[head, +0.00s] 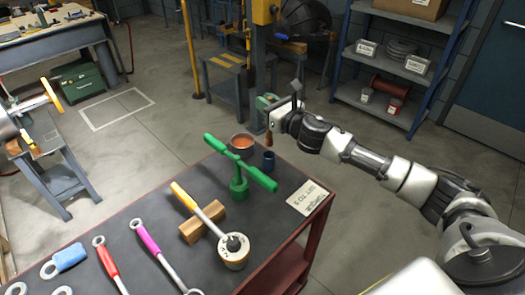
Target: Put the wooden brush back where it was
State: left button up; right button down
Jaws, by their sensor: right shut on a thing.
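My right gripper (272,116) is shut on a thin brown piece, which looks like the wooden brush (268,139). It hangs down below the jaws, above the far edge of the dark-topped cart (150,235). Its lower end is near a bowl with orange contents (242,145) and a small dark blue cup (268,160); I cannot tell whether it touches anything. The gripper hides the brush's upper part. My left gripper is not in view.
On the cart stand a green T-shaped tool (240,175), a yellow-handled tool (205,215) on a wooden block, a lettered card (308,197) and several wrenches. A shelf rack (395,70) stands behind my right arm.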

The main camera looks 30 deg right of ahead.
aim_at(271, 134)
notch_tip(271, 134, down, 9)
jog(key=shift+f+b, duration=0.1)
jog(key=shift+b, duration=0.7)
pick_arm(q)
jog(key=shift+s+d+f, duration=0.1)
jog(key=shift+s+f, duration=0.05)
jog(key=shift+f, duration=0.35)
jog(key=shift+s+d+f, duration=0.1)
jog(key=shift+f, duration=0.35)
pick_arm(e)
jog(key=shift+f, duration=0.15)
jog(key=c, duration=1.1)
grip_release()
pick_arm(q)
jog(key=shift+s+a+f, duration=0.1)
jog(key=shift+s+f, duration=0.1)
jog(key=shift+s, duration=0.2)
pick_arm(e)
jog(key=shift+o, duration=0.2)
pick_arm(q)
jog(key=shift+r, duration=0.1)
pick_arm(e)
jog(key=shift+r, duration=0.2)
